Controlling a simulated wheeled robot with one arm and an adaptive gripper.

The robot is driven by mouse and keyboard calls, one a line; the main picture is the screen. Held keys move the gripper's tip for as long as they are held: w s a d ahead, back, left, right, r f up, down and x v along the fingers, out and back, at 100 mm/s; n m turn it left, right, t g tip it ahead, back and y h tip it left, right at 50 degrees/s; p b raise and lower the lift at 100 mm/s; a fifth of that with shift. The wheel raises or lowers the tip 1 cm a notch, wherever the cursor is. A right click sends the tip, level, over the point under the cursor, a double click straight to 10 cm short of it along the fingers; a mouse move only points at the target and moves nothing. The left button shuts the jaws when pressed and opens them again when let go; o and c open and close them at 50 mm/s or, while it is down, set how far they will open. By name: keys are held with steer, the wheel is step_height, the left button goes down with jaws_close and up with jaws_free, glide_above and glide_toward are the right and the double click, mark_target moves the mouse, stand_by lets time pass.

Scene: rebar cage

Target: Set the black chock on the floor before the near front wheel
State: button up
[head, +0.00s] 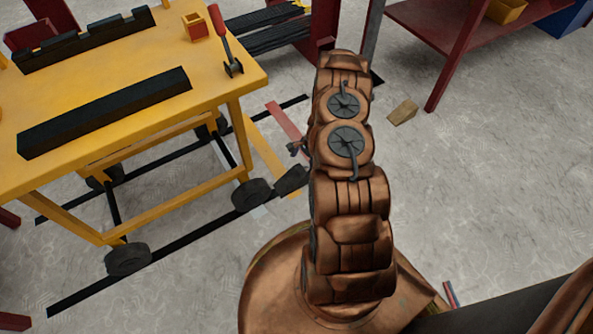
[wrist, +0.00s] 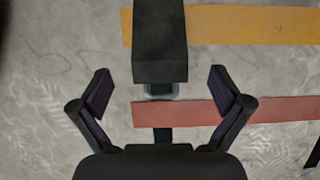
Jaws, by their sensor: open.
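The black chock (head: 291,180) shows in the head view just right of the near front wheel (head: 252,194) of the yellow cart. It appears to rest on the floor; I cannot tell whether it touches the wheel. In the wrist view the dark block of the chock (wrist: 160,62) lies in the middle, over the yellow strip, with a pale edge at its lower end. My gripper (wrist: 160,80) is open, with one finger on each side of the chock's lower end and clear gaps between. In the head view my arm hides most of the gripper.
A yellow strip (wrist: 240,25) and a red strip (wrist: 190,111) lie on the floor. The cart's top (head: 120,70) holds black bars and a red-handled tool (head: 222,35). A wooden wedge (head: 403,112) lies right of my arm, near a red rack (head: 420,30).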

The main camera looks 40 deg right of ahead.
steer(key=shift+p+v, duration=0.45)
steer(key=shift+v, duration=1.35)
steer(key=shift+s, duration=0.1)
